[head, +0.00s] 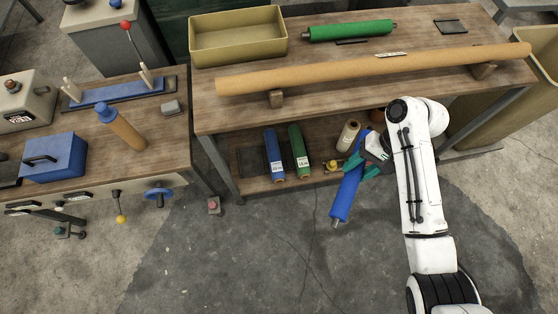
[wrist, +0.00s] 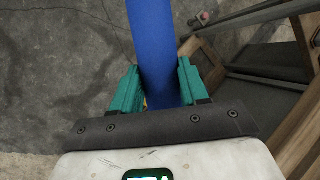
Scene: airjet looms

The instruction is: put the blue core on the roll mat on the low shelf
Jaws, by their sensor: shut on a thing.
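The blue core (head: 346,196) is a long blue tube with a metal stub at its lower end. My gripper (head: 364,162) is shut on it near its upper part. The core is tilted in front of the low shelf, its lower end over the concrete floor. In the wrist view, the core (wrist: 152,45) runs between the teal fingers of my gripper (wrist: 155,85). The low shelf (head: 240,188) is the wooden board under the bench. A dark mat (head: 251,161), seemingly the roll mat, lies at its left end, left of the rolls.
A labelled blue roll (head: 274,153) and green roll (head: 299,151) lie on the low shelf, with a cream spool (head: 348,135) and a small yellow object (head: 332,166) farther right. The bench top (head: 430,83) overhangs the shelf. A bench leg (head: 217,165) stands left. The floor in front is mostly clear.

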